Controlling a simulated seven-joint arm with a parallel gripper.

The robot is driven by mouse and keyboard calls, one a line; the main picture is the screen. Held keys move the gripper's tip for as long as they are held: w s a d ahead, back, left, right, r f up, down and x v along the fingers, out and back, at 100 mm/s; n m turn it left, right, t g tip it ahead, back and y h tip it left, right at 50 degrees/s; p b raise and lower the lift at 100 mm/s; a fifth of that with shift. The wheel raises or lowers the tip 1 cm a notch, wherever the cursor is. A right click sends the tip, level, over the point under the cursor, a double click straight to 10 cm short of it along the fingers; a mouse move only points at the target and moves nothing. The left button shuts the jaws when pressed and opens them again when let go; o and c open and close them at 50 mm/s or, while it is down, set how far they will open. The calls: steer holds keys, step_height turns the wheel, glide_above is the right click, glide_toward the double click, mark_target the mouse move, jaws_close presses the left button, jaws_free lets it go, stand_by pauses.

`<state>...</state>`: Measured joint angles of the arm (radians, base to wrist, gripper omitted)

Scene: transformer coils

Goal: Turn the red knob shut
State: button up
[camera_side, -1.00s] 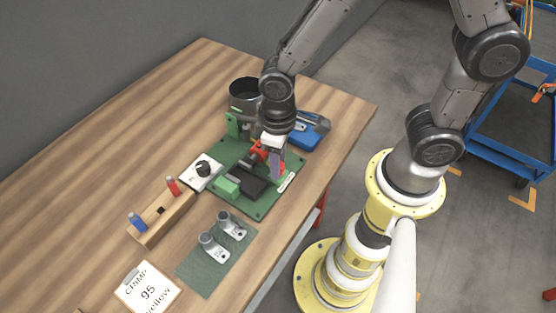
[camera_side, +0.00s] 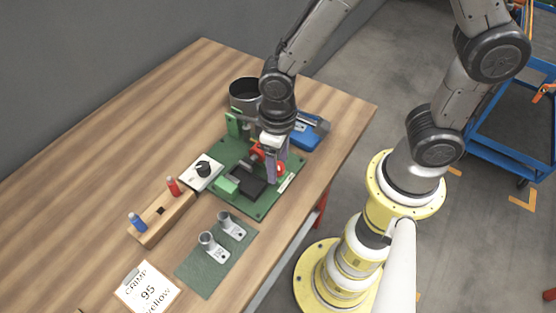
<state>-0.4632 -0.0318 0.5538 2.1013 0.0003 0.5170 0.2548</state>
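My gripper (camera_side: 271,176) points down over the right part of the green board (camera_side: 262,207). A small red rounded part (camera_side: 281,170) shows just right of the fingers and may be the red knob; the fingers partly hide it. Another red part (camera_side: 257,151) shows left of the fingers, beside a dark piece on the board. I cannot tell whether the fingers touch either red part, or how far apart they are.
A white box with a black dial (camera_side: 203,169) and a wooden block (camera_side: 161,219) with red and blue handled pieces stand left. Metal lugs (camera_side: 213,246) lie on a green mat in front. A dark pot (camera_side: 244,94) and a blue item (camera_side: 307,135) are behind. The table's left side is clear.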

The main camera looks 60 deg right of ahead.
step_height(320, 180, up, 14)
stand_by(0.6)
steer(key=shift+f, duration=0.1)
steer(key=s+d+r+m+t, duration=0.2)
steer(key=d+r+m+t, duration=0.1)
steer(key=d+r, duration=0.4)
steer(key=s+d+f+t, duration=0.1)
steer(key=s+d+t, duration=0.1)
steer(key=s+d, duration=0.3)
steer(key=shift+s+d+t, duration=0.25)
steer(key=shift+s+t, duration=0.05)
steer(key=shift+s, duration=0.6)
